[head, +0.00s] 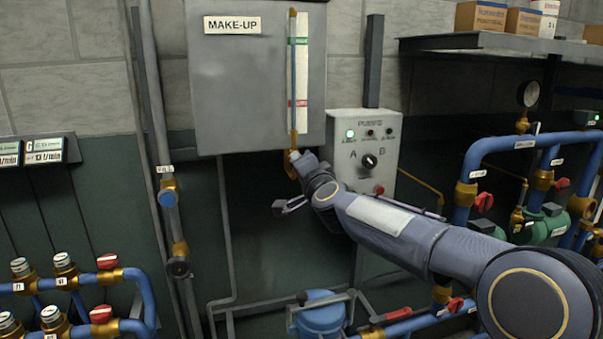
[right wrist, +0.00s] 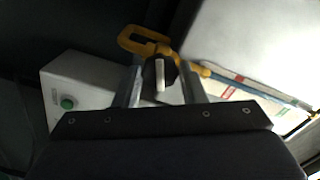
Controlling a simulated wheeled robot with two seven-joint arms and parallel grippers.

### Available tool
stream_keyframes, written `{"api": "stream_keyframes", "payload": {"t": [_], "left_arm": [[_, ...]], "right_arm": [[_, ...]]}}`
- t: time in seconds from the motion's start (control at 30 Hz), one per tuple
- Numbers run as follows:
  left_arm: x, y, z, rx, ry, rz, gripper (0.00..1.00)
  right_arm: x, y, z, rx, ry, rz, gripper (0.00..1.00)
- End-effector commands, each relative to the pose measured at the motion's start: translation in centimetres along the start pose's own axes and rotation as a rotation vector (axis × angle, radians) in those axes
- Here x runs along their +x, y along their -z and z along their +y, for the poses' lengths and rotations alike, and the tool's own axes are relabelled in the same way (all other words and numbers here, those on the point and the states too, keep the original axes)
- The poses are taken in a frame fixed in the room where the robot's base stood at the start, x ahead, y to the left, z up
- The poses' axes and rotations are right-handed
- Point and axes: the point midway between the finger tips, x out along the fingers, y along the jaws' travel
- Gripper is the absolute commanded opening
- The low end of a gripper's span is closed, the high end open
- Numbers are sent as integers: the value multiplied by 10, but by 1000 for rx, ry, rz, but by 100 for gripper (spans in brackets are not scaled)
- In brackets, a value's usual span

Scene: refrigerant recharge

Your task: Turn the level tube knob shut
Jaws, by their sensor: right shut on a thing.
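The level tube (head: 292,75) stands upright on the front of the grey MAKE-UP tank (head: 225,90), with brass fittings at its ends. In the right wrist view the tube (right wrist: 240,78) runs off to the right from a brass fitting (right wrist: 147,42). The black level tube knob (right wrist: 159,78), with a white bar on its face, sits between the two fingers of my right gripper (right wrist: 162,88), which is shut on it. In the head view my right gripper (head: 297,165) is at the tube's lower end, and the knob is mostly hidden there. My left gripper is not in view.
A pump control box (head: 365,150) with a lit green lamp is just right of my right gripper. A vertical pipe with a blue-capped valve (head: 168,195) stands to the left. Blue pipes with red-handled valves fill the lower left and the right. A shelf (head: 490,42) holds boxes.

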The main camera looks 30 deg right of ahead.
Motion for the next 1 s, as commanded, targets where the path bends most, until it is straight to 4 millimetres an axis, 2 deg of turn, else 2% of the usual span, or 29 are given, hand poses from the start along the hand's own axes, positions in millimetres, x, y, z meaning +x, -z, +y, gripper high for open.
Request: {"api": "stream_keyframes", "payload": {"t": [0.33, 0.57, 0.6, 0.7, 1.0], "left_arm": [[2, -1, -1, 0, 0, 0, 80], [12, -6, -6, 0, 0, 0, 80], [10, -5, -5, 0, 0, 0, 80], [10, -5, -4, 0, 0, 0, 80], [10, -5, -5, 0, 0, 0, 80]], "right_arm": [[0, -2, 2, 44, -3, -3, 10], [0, -2, 2, 335, -1, -3, 10], [0, -1, 1, 325, -3, -3, 42], [0, -1, 1, 321, -2, -2, 54], [-2, 0, 0, 318, -1, -1, 54]]}}
